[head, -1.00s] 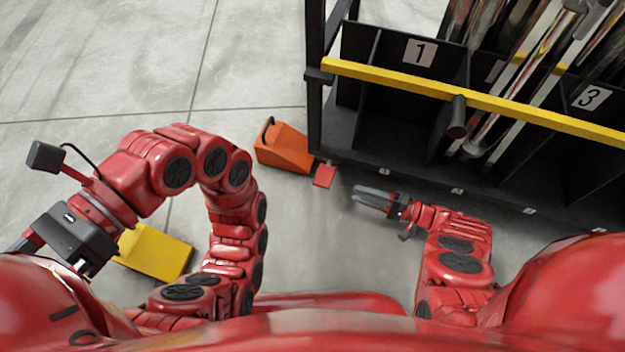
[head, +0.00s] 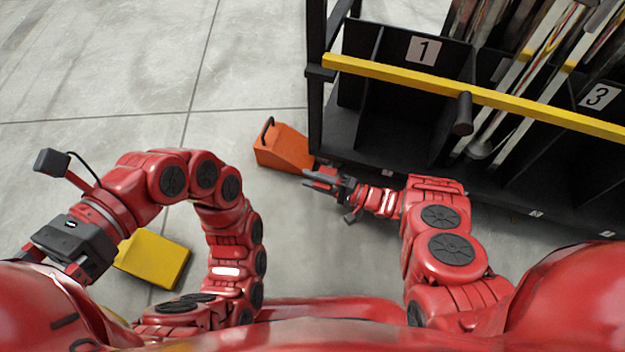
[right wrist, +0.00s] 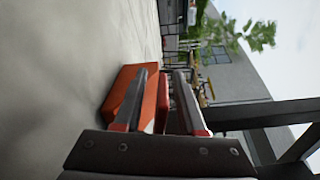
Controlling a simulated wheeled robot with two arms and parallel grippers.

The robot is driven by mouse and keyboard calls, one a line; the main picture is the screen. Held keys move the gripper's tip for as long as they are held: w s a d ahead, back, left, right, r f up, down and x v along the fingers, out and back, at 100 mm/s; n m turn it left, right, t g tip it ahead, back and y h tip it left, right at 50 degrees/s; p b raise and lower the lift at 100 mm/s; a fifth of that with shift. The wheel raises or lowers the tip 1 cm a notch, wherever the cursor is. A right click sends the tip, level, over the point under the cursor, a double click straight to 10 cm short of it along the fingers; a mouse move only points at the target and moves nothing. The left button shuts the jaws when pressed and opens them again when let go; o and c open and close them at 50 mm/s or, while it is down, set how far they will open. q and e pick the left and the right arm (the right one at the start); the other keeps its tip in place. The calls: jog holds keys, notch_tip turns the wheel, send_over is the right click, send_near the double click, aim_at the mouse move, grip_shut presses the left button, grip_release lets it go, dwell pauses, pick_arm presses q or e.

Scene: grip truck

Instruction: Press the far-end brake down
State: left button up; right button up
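The brake is a small red pedal (head: 327,171) at the lower left corner of the black cart (head: 338,148). In the head view my right gripper (head: 309,178) reaches it from the right and partly covers it. In the right wrist view my right gripper (right wrist: 161,72) has its two fingers apart, with the red pedal (right wrist: 164,92) showing between or just beyond them. I cannot tell whether they touch it. My left gripper (head: 28,256) is at the left edge of the head view, mostly cut off, far from the cart.
An orange wedge (head: 284,147) lies on the floor just left of the pedal, close to my right fingers. A yellow block (head: 153,259) is near my left arm. A yellow bar (head: 400,80) crosses the cart's front. Floor at upper left is clear.

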grip_shut()
dwell(1.4)
